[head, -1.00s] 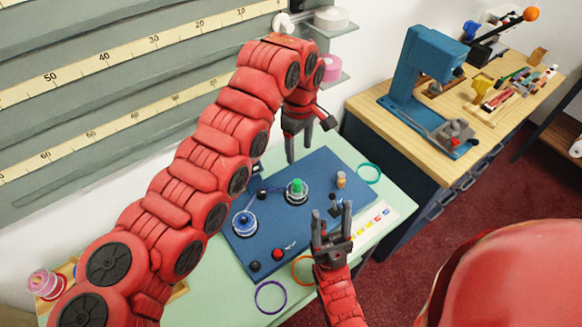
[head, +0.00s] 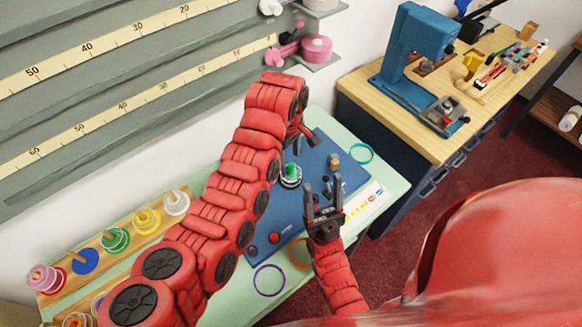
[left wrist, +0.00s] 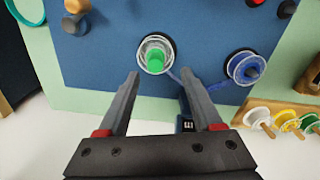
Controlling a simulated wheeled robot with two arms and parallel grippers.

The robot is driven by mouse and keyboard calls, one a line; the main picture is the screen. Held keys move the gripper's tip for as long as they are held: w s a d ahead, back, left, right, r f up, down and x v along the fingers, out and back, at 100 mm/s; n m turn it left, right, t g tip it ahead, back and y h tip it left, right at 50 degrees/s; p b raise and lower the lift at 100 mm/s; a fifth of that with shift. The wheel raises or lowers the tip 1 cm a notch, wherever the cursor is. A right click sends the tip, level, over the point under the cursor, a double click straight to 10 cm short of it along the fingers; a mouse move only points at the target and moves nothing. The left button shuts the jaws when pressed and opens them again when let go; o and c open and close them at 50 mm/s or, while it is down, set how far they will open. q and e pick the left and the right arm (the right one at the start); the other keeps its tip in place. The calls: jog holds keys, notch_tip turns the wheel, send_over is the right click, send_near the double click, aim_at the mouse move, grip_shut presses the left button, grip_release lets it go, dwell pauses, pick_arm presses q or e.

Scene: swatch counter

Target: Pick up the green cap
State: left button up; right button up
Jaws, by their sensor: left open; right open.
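The green cap (head: 291,170) stands in a pale ring on the blue board (head: 268,215). In the left wrist view the green cap (left wrist: 155,59) is inside the clear-rimmed ring, just beyond my fingertips. My left gripper (left wrist: 162,77) is open and empty, its two fingers pointing toward the cap without visible contact. In the head view the left fingers are mostly hidden by my arm. My right gripper (head: 323,186) is open and empty above the board's right side, to the right of the cap.
A blue spool (left wrist: 246,67) sits beside the cap on the board. A red button (head: 274,238), an orange peg (head: 335,159), a teal ring (head: 361,153) and a purple ring (head: 269,280) are nearby. Spools on a wooden rack (head: 128,254) stand at the left.

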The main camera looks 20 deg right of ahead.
aim_at(291, 165)
pick_arm(q)
jog(key=shift+f+p, duration=0.3)
jog(key=shift+p, duration=0.05)
jog(key=f, duration=0.1)
jog(key=f+p, duration=0.2)
jog(key=shift+w+d+f, duration=0.15)
jog(key=shift+d+f, duration=0.1)
jog(key=shift+d, duration=0.05)
jog(key=shift+f, duration=0.65)
grip_shut()
